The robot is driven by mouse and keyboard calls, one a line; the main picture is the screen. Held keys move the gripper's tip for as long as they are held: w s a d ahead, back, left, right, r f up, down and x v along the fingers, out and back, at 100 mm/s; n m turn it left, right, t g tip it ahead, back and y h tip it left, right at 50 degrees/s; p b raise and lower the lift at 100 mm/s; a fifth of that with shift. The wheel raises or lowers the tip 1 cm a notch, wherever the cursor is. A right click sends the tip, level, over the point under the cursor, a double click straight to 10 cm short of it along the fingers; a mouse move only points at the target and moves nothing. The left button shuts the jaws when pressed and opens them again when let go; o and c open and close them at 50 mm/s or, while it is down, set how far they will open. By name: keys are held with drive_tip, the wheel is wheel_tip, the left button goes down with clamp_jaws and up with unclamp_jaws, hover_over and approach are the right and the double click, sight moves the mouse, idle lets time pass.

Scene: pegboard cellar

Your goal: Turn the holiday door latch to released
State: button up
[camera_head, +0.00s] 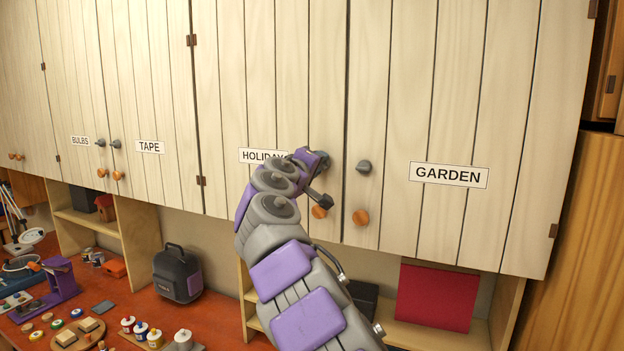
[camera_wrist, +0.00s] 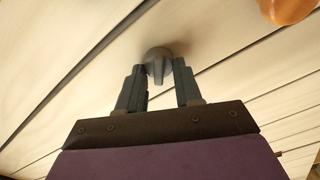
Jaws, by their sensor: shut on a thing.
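The holiday door (camera_head: 270,70) is a pale plank cabinet door, closed, with a HOLIDAYS label (camera_head: 258,156) partly hidden by my arm. Its grey latch (camera_head: 322,160) sits near the door's right edge, mostly hidden behind my gripper (camera_head: 318,170) in the head view. In the wrist view the latch (camera_wrist: 158,60) is a rounded grey knob with a narrow grip. My gripper (camera_wrist: 160,78) has its two dark fingers on either side of that grip, shut on it. An orange round knob (camera_head: 319,212) is below the latch; an orange knob also shows in the wrist view (camera_wrist: 288,8).
The GARDEN door (camera_head: 450,90) to the right has its own grey latch (camera_head: 363,167) and orange knob (camera_head: 360,217) close by. BULBS and TAPE doors are at left. Below are open shelves with a red panel (camera_head: 436,297), and a red bench with a dark case (camera_head: 177,274).

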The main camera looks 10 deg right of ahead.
drive_tip(key=shift+w+d+f+m+b, duration=0.1)
drive_tip(key=shift+d+f+m+b, duration=0.1)
drive_tip(key=shift+f+m+b, duration=0.6)
drive_tip(key=m+b, duration=0.1)
drive_tip(key=m, duration=0.1)
drive_tip(key=r+m, duration=0.1)
drive_tip(key=m, duration=0.2)
drive_tip(key=shift+b, duration=0.35)
drive_tip(key=shift+s+r+m+b, duration=0.1)
drive_tip(key=shift+r+m+b, duration=0.1)
drive_tip(key=shift+m, duration=1.35)
drive_tip(key=shift+s+r+m+b, duration=0.1)
drive_tip(key=shift+m+b, duration=0.05)
drive_tip(key=shift+m, duration=1.4)
drive_tip(key=o, duration=0.9)
drive_tip(key=shift+w, duration=0.25)
drive_tip(key=shift+o, duration=0.6)
drive_tip(key=shift+s+r, duration=0.1)
drive_tip(key=shift+s, duration=0.15)
